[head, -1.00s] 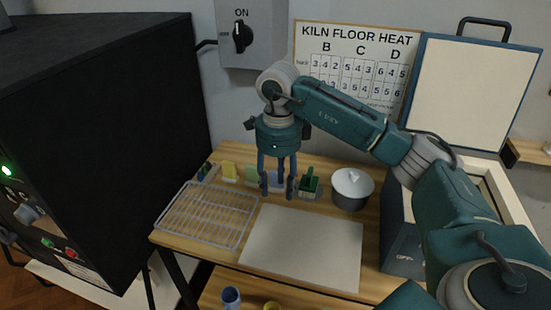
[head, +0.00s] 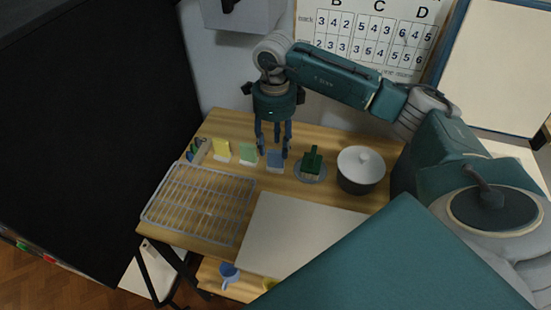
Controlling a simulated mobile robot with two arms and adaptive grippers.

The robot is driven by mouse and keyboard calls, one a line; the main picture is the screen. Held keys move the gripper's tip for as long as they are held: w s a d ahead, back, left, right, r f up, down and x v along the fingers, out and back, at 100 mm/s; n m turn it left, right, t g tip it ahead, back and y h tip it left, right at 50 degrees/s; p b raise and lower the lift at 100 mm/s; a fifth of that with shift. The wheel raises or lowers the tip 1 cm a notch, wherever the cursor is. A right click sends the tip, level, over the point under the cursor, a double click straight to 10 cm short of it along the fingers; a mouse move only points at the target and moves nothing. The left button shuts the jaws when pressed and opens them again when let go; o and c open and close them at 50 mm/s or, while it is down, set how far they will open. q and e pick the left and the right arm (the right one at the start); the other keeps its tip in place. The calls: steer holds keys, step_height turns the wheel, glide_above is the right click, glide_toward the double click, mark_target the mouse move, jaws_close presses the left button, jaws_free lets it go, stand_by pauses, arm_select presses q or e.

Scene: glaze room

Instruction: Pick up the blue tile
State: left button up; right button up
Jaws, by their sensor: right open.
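The blue tile (head: 275,161) stands propped upright in a small pale holder towards the back of the wooden table, between the green tile and a dark green brush. My right gripper (head: 272,150) points down with its fingers apart, right at the blue tile in the head view. Its fingertips overlap the tile's top and left side in the picture. I cannot tell whether they touch it. The gripper is open and holds nothing that I can see. My left gripper does not show.
A yellow tile (head: 221,148) and a green tile (head: 248,154) stand left of the blue one. The green brush (head: 311,163) lies on a dish, and a lidded pot (head: 361,172) is further right. A wire rack (head: 200,203) and a pale board (head: 296,235) lie in front.

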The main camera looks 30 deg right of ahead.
mark_target(275, 153)
step_height(275, 153, down, 4)
steer(key=shift+r+p, duration=0.1)
steer(key=shift+p, duration=0.85)
steer(key=shift+f, duration=0.45)
jaws_close()
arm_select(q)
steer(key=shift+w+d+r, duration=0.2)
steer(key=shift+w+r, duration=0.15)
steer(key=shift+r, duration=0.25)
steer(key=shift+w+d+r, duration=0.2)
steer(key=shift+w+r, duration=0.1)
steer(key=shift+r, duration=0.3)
